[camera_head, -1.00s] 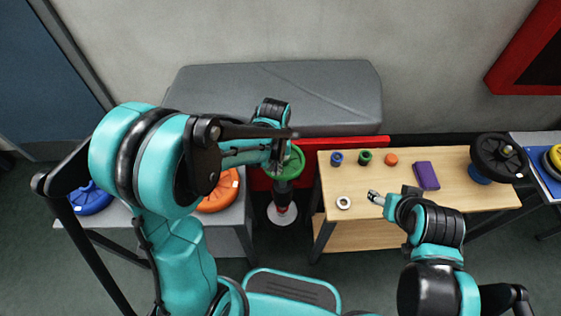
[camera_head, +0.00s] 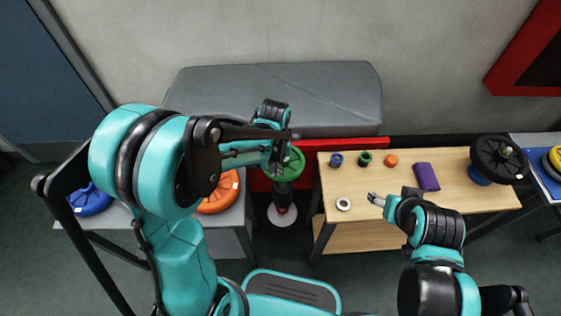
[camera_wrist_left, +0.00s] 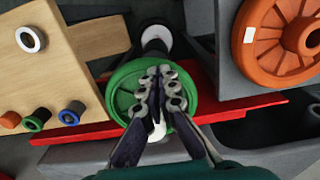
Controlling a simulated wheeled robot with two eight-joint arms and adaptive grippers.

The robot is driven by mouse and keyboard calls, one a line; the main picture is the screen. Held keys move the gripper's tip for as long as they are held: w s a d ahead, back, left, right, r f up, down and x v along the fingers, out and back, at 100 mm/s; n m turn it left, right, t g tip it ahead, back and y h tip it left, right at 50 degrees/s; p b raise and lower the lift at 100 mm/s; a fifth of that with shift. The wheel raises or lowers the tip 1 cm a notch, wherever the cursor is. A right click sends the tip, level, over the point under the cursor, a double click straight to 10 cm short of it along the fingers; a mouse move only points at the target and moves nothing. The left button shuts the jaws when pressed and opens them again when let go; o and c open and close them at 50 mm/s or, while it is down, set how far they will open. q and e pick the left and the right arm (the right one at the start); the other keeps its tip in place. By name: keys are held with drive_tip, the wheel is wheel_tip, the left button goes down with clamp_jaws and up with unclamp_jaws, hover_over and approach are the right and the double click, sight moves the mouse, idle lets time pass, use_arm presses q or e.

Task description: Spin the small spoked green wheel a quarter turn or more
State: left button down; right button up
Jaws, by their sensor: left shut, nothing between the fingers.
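The small green wheel (camera_head: 297,163) sits on a dark post with a round white base, between the grey table and the wooden table. In the left wrist view the green wheel (camera_wrist_left: 119,89) lies face-on behind my fingers, with a small white patch near its lower rim. My left gripper (camera_head: 278,166) is over the wheel's left part in the head view. In the left wrist view the left gripper (camera_wrist_left: 159,72) has its fingertips together and empty over the wheel's face; contact cannot be told. The fingers hide part of the spokes. My right gripper (camera_head: 374,199) is above the wooden table's left front.
An orange wheel (camera_head: 218,196) and a blue wheel (camera_head: 91,201) are on the left. The wooden table (camera_head: 450,186) bears a white ring (camera_head: 343,204), several small coloured pieces, a purple block (camera_head: 426,176) and a black wheel (camera_head: 497,158). A red bar (camera_head: 350,144) runs behind.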

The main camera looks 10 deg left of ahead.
sight(291, 176)
use_arm(q)
drive_tip(key=shift+f+b, duration=0.65)
drive_tip(key=shift+f, duration=0.1)
idle(0.4)
drive_tip(key=shift+d, duration=0.8)
drive_tip(key=shift+w+d, duration=0.15)
drive_tip(key=shift+d, duration=0.7)
drive_tip(key=shift+w+d, duration=0.4)
drive_tip(key=shift+d, duration=0.3)
